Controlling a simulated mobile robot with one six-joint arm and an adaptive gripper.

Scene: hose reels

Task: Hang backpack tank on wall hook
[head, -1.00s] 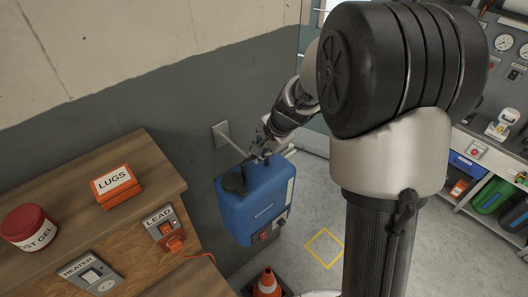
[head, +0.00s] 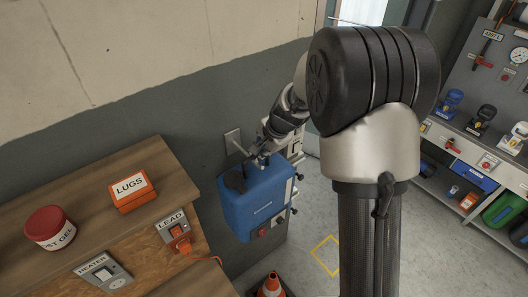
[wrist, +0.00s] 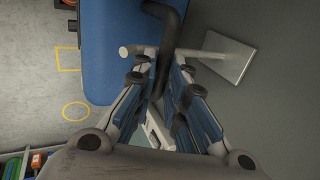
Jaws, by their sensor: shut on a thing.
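The blue backpack tank (head: 262,208) hangs roughly upright from my gripper (head: 263,160), close to the grey wall. In the wrist view the tank (wrist: 105,75) fills the upper left, and its black handle (wrist: 172,30) runs down between the fingers of my gripper (wrist: 160,95), shut on it. The wall hook (head: 233,141) has a pale square plate and a peg. In the wrist view the hook's plate (wrist: 229,57) is right of the handle, and its round peg end shows to the left. The handle crosses the peg in the picture; I cannot tell whether they touch.
A wooden bench (head: 165,165) stands at left with an orange LUGS box (head: 130,189), a red-lidded jar (head: 50,228) and switch panels. An orange cone (head: 271,287) stands on the floor below the tank. A tool shelf (head: 470,160) is at right.

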